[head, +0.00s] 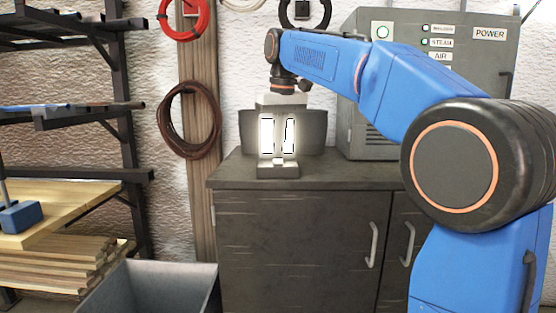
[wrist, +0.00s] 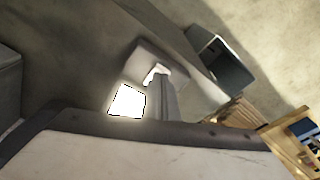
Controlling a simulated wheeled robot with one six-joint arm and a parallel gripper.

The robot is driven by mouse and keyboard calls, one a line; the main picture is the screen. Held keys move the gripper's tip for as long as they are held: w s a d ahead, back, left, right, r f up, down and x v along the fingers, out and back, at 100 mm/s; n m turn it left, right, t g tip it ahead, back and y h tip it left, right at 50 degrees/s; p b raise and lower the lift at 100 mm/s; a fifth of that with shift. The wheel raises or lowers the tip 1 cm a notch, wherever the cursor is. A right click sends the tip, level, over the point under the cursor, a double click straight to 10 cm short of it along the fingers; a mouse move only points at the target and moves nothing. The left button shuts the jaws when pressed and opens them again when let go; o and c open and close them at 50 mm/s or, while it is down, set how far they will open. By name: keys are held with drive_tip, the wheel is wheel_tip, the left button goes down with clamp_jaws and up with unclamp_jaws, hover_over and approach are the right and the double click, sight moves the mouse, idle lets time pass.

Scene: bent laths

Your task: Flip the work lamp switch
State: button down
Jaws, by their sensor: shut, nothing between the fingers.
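The work lamp stands on the dark cabinet. Its white panel (head: 267,135) glows brightly, and its low grey base (head: 278,172) rests near the cabinet's left front. In the wrist view the panel (wrist: 127,100) is lit too, with the base (wrist: 143,55) beyond it. My gripper (head: 279,156) reaches down from above in front of the lamp, shut and empty. In the wrist view the gripper (wrist: 160,80) ends at a small white switch part (wrist: 151,74) on the base. Its tips cover part of the switch, so I cannot tell contact or the switch's position.
A grey control box (head: 430,95) marked POWER stands right of the lamp on the cabinet top (head: 340,178). An open grey bin (head: 150,285) is on the floor at left. Timber boards (head: 60,258) and a rack (head: 125,90) fill the left side. Coiled cables (head: 188,120) hang behind.

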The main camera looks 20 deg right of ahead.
sight(278, 160)
drive_tip(key=shift+f, duration=0.35)
idle(0.3)
wheel_tip(278, 160, up, 7)
idle(0.9)
drive_tip(key=s+d+f+m+t, duration=0.1)
drive_tip(key=s+d+f, duration=0.2)
drive_tip(key=s+f, duration=1.3)
drive_tip(key=s+d+f+m+t, duration=0.1)
drive_tip(key=s+d+f, duration=0.3)
drive_tip(key=s+f, duration=1.3)
wheel_tip(278, 160, down, 6)
drive_tip(key=shift+s+f+t, duration=0.1)
drive_tip(key=shift+s+t, duration=0.05)
drive_tip(key=shift+t, duration=0.35)
